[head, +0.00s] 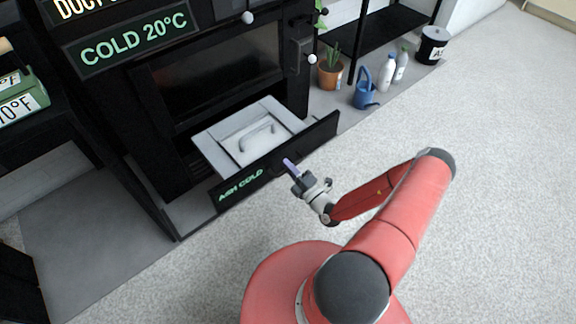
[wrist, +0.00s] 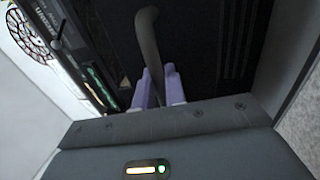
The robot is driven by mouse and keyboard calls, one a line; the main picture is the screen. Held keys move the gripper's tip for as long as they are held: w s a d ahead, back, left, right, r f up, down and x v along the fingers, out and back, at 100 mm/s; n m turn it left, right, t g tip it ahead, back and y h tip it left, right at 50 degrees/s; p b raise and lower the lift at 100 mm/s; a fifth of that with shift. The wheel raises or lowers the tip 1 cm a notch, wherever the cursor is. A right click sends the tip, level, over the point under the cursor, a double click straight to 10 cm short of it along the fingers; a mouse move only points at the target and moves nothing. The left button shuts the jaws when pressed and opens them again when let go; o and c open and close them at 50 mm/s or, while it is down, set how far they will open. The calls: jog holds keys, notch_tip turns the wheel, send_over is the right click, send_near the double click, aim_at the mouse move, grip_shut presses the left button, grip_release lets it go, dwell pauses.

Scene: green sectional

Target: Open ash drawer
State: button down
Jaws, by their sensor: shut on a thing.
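The ash drawer (head: 225,196) has a black front labelled "ASH COLD" and stands pulled out from the black stove body in the head view. Inside it is a pale grey pan with a looped handle (head: 258,139). My gripper (head: 289,164) is at the right part of the drawer front, on its outer side. In the wrist view, my gripper's pale purple fingers (wrist: 158,88) are shut on a dark curved drawer handle (wrist: 148,42). Part of the handle is hidden behind the fingers and the gripper body.
A potted plant (head: 329,74), a blue watering can (head: 365,92), white bottles (head: 386,76) and a black bin (head: 432,46) stand to the right of the stove. The speckled light floor (head: 480,180) in front and to the right is clear. A dark shelf stands at the left.

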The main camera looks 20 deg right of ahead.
jog(key=c, duration=1.5)
grip_release()
jog(key=shift+c, duration=0.2)
jog(key=v, duration=0.7)
jog(key=shift+s, duration=0.4)
jog(key=shift+d, duration=0.1)
